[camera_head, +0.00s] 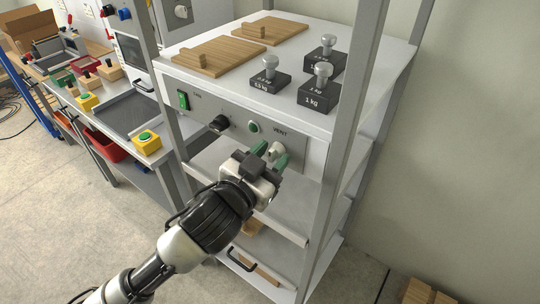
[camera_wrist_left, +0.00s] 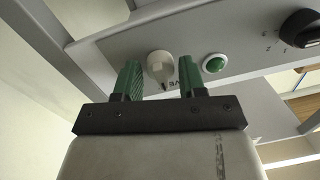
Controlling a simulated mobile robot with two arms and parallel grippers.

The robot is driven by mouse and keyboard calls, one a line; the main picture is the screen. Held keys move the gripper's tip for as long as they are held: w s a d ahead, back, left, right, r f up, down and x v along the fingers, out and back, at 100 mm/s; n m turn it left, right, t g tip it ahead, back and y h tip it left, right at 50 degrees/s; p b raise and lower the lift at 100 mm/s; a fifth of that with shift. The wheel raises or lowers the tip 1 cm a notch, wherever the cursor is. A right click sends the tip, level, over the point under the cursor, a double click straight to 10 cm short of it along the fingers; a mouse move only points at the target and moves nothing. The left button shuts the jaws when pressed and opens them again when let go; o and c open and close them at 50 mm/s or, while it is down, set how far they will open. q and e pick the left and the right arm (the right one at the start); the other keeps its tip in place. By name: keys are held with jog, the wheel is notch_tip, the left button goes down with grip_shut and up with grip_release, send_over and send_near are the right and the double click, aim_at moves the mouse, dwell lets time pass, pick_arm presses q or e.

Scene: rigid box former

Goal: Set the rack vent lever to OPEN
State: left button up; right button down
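The vent lever (camera_head: 276,150) is a pale cream knob on the rack's grey control panel (camera_head: 228,138), below the VENT label. In the left wrist view the knob (camera_wrist_left: 159,65) shows a small pointed tab towards the label. My left gripper (camera_head: 269,155) is at the lever with its two green fingers apart, one on each side of the knob. In the left wrist view a gap shows between the knob and each finger (camera_wrist_left: 158,78); I cannot tell whether either touches. The OPEN mark is not readable. My right gripper is not in view.
Left of the lever on the panel are a green button (camera_head: 254,127), a black knob (camera_head: 219,123) and a green switch (camera_head: 183,100). Black weights (camera_head: 318,95) and wooden boards (camera_head: 219,57) stand on the rack top. A grey rack post (camera_head: 345,140) rises right of the panel.

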pick_arm(q)
jog(key=c, duration=0.6)
jog(key=shift+o, duration=0.2)
jog(key=shift+m+p, duration=0.7)
jog(key=shift+m, duration=0.3)
jog(key=m+p, duration=0.2)
jog(key=m, duration=0.2)
jog(key=m+p, duration=0.3)
jog(key=m, duration=0.4)
jog(key=shift+h, duration=0.4)
jog(key=m+p, duration=0.2)
jog(key=m, duration=0.3)
jog(key=shift+f, duration=0.1)
jog(key=shift+m, duration=0.5)
